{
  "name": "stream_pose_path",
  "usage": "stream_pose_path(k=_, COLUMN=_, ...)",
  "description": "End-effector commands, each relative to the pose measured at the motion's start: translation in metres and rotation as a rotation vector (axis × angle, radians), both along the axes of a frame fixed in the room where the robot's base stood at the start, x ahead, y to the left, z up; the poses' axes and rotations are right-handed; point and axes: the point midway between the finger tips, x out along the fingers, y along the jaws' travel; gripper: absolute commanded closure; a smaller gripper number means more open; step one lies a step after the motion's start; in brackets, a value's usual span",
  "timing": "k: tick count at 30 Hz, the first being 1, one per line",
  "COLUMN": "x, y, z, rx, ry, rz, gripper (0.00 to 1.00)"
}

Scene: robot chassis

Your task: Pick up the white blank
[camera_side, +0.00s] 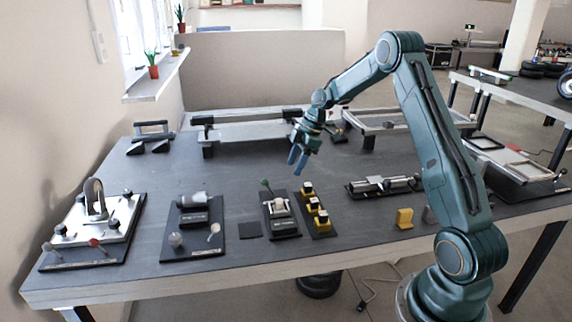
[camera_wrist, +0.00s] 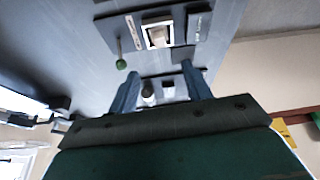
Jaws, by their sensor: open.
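My gripper (camera_side: 297,158) hangs above the table behind the small fixture with a green-knobbed lever (camera_side: 280,228). Its two blue fingers are open and apart, and it also shows in the wrist view (camera_wrist: 158,75). A whitish piece (camera_side: 280,205) sits in that fixture; in the wrist view the white piece (camera_wrist: 157,36) lies beyond the fingertips. A white cylinder (camera_side: 194,198) rests on a black fixture to the left. I cannot tell for certain which white piece is the blank. Nothing is held by the fingers.
A metal slide (camera_side: 383,185) and a yellow block (camera_side: 404,218) are to the right.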

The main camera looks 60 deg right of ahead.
Motion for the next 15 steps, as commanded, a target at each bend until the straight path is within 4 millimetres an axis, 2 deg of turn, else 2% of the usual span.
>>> stream_pose_path(k=15, x=0.017, y=0.021, z=-0.064, rx=0.002, ry=0.002, rz=0.000, gripper=0.51)
